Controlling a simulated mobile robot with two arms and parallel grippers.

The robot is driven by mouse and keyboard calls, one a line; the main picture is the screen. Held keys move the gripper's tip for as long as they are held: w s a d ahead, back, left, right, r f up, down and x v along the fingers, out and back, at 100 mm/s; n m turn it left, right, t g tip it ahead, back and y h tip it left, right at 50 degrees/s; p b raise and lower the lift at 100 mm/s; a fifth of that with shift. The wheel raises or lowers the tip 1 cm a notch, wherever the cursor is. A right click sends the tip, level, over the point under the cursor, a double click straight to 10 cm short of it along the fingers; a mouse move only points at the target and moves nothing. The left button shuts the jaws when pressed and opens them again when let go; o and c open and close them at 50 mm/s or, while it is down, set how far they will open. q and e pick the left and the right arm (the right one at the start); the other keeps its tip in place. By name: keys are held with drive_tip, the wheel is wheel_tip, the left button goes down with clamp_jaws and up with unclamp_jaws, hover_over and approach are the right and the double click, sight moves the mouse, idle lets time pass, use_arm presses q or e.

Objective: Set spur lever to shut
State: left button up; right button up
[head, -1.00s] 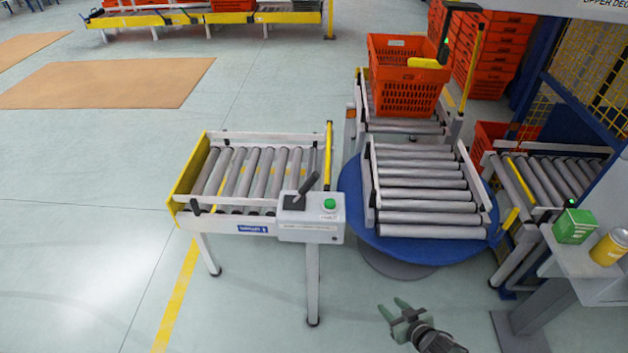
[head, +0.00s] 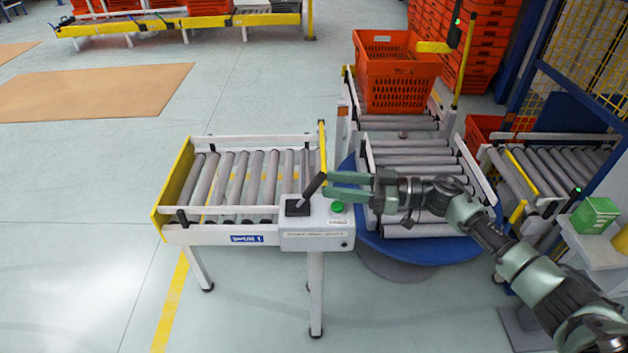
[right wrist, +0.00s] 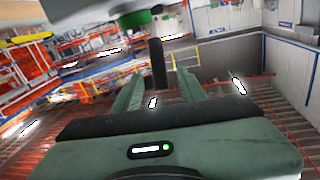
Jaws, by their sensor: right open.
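The spur lever (head: 314,186) is a black handle on the grey control box (head: 318,238) at the right end of the short roller conveyor. It leans up to the right from a black base. My right gripper (head: 330,186) is open, with its green fingertips just right of the lever's upper end. In the right wrist view the dark lever (right wrist: 157,62) shows between the two finger tips (right wrist: 158,85), and I see no clear contact. A green button (head: 337,207) sits on the box right of the lever. My left gripper is not in view.
A blue turntable (head: 430,251) with rollers lies under my right arm. An orange tote (head: 392,80) stands on the conveyor behind it. A yellow post (head: 322,148) rises close behind the lever.

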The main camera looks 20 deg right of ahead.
sight(316, 182)
drive_tip(key=x, duration=0.4)
drive_tip(key=shift+w+r, duration=0.1)
drive_tip(key=shift+w+a, duration=0.1)
drive_tip(key=shift+a, duration=0.15)
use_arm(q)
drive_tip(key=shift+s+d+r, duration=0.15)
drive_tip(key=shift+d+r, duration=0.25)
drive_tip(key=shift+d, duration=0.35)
use_arm(e)
clamp_jaws()
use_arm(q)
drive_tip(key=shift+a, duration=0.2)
